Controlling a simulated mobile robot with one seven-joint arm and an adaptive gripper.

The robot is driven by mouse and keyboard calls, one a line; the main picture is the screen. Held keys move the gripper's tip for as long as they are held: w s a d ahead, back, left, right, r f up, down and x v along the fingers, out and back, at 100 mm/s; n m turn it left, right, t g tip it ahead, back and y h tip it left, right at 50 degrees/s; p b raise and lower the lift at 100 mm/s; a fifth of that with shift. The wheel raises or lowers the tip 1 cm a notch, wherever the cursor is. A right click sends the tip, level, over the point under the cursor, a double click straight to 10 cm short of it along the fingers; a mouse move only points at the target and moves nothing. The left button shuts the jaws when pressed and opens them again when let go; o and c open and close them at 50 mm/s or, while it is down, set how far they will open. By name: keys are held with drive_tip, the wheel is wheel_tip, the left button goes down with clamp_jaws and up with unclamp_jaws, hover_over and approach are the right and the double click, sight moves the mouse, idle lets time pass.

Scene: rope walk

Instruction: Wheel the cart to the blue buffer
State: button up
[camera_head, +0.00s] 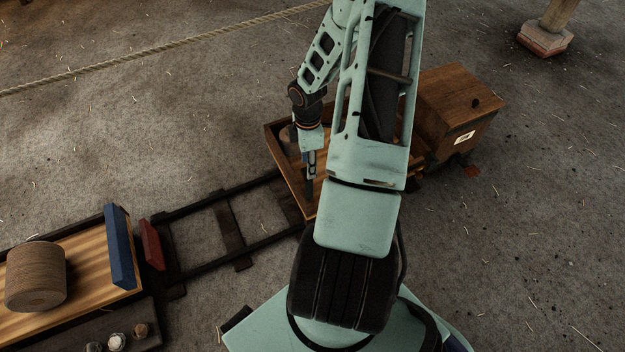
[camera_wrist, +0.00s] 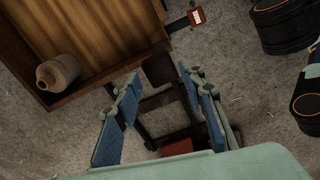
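The wooden cart (camera_head: 285,178) stands on the rails at the middle right, a boxy wooden block at its far right end. It also shows at the upper left in the wrist view (camera_wrist: 90,83), with a small brown spool on it. The blue buffer (camera_head: 120,246) is an upright blue plate at the left end of the track, well apart from the cart. My gripper (camera_head: 310,178) is at the cart's left end. In the wrist view its blue-padded fingers (camera_wrist: 160,75) are apart, with a dark block (camera_wrist: 158,68) showing between the tips. I cannot tell whether they touch it.
A red block (camera_head: 151,245) sits just right of the blue plate. A wooden platform (camera_head: 85,262) with a large wooden roll (camera_head: 36,277) lies behind the plate. The rails (camera_head: 222,205) between look clear. A rope (camera_head: 150,50) crosses the upper left. A post base (camera_head: 544,38) stands upper right.

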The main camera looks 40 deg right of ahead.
sight(309, 182)
wheel_tip(309, 182, down, 10)
drive_tip(key=b, duration=0.3)
drive_tip(key=shift+f+b, duration=0.25)
drive_tip(key=shift+b, duration=0.15)
clamp_jaws()
